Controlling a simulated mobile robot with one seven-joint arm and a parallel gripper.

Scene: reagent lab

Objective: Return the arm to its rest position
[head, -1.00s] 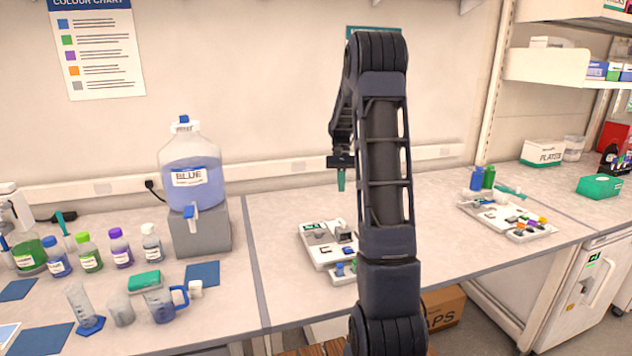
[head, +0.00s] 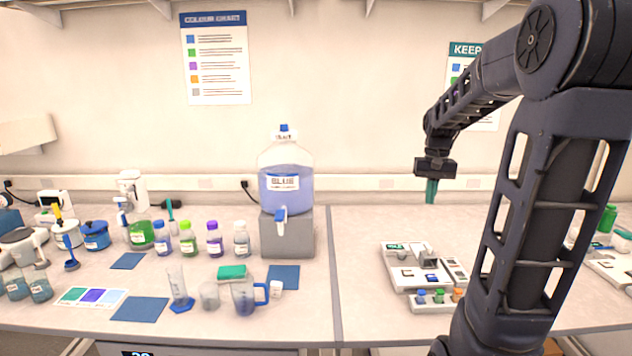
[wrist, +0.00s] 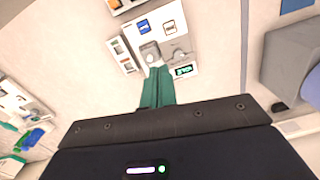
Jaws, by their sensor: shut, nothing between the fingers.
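My arm rises at the right of the head view and bends over toward the wall. My gripper (head: 431,192) hangs from its end, pointing down, with its green fingers shut and nothing between them. It is well above the bench, behind and above a white instrument tray (head: 402,278). In the wrist view the shut green fingers of my gripper (wrist: 157,88) point toward that same tray (wrist: 186,40), with clear space between.
The blue carboy (head: 286,190) stands on a grey block (head: 287,237) left of my arm. Several small bottles, a blue-handled jug (head: 244,297) and blue mats (head: 141,309) cover the left bench. Bare bench lies between the carboy and tray.

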